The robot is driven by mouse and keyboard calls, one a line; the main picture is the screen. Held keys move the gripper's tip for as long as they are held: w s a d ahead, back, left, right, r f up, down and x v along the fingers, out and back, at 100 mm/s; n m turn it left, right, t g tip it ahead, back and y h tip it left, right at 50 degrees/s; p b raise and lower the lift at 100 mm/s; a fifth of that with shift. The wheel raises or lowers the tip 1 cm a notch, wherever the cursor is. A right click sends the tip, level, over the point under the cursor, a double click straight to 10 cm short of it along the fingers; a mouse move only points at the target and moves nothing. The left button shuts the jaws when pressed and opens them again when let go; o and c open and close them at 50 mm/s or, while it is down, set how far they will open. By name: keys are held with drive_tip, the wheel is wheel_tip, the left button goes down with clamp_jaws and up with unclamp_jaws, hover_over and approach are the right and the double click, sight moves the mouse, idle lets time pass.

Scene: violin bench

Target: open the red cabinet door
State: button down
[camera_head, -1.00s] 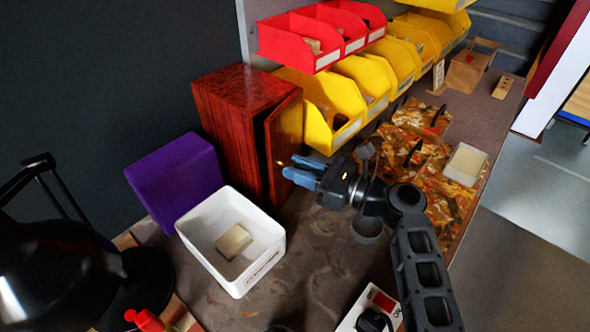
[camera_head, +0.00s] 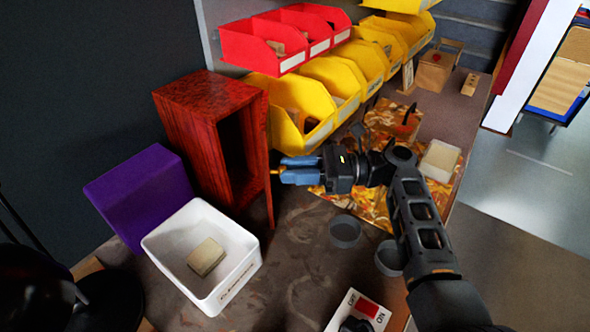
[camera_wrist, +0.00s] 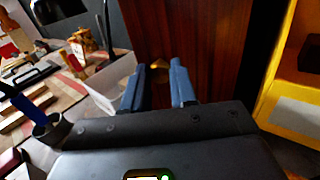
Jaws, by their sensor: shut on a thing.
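The red-brown wooden cabinet (camera_head: 190,130) stands at the back left of the bench in the head view. Its door (camera_head: 267,155) is swung well out on its right side and shows nearly edge-on. The dark inside (camera_head: 233,150) is exposed. My gripper (camera_head: 280,171), with blue fingers, is shut on the small brass knob (camera_head: 273,172) on the door's outer face. In the wrist view the knob (camera_wrist: 160,66) shows just beyond the fingertips, against the door's dark red wood (camera_wrist: 200,45).
A white bin (camera_head: 165,248) holding a tan block (camera_head: 206,256) stands in front of the cabinet, close to the door's lower edge. A purple box (camera_head: 135,195) is left. Yellow bins (camera_head: 300,140) stand right of the door. Grey round cups (camera_head: 345,232) sit beneath the arm.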

drive_tip(key=c, duration=0.9)
unclamp_jaws()
drive_tip(key=d, duration=0.7)
drive_tip(key=shift+d+b, duration=0.4)
drive_tip(key=shift+b, duration=0.05)
